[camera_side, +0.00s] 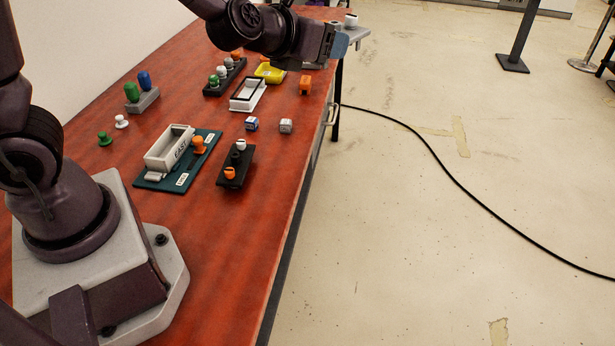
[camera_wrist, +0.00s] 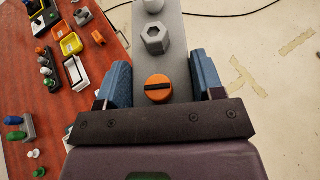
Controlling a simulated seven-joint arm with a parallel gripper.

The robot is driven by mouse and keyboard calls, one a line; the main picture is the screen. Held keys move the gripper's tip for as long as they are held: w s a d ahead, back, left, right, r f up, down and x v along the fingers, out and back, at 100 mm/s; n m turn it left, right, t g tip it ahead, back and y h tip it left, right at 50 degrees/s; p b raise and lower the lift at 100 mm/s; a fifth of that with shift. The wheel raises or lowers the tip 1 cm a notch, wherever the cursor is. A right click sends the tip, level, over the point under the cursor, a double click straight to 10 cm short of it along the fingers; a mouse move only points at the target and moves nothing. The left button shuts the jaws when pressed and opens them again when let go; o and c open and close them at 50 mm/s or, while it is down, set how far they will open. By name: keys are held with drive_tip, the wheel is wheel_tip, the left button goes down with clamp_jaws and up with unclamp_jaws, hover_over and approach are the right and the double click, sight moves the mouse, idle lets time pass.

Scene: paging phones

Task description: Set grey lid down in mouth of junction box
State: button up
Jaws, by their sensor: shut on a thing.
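My gripper (camera_side: 338,44) is over the far right edge of the table and is shut on the grey lid (camera_side: 356,34). In the wrist view the grey lid (camera_wrist: 177,62) is a long flat plate between the blue fingers (camera_wrist: 161,66). The junction box is not labelled clearly. A white open box with a dark-edged mouth (camera_side: 247,107) lies on the table, left of and nearer than my gripper. A pale box with lettering (camera_side: 163,161) sits on a teal plate nearer my base.
A yellow tray (camera_side: 270,72) and an orange block (camera_side: 305,86) are near the white box.

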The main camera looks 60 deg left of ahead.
wheel_tip(320, 180, down, 8)
drive_tip(key=n+g+y, duration=0.3)
drive_tip(key=n+y, duration=0.2)
hover_over(270, 188)
drive_tip(key=shift+f, duration=7)
drive_tip(key=shift+n+y, duration=0.3)
drive_tip(key=shift+f, duration=3.85)
drive_tip(key=o, duration=0.7)
drive_tip(key=shift+f, duration=0.15)
drive_tip(key=shift+c, duration=0.2)
drive_tip(key=shift+o, duration=0.6)
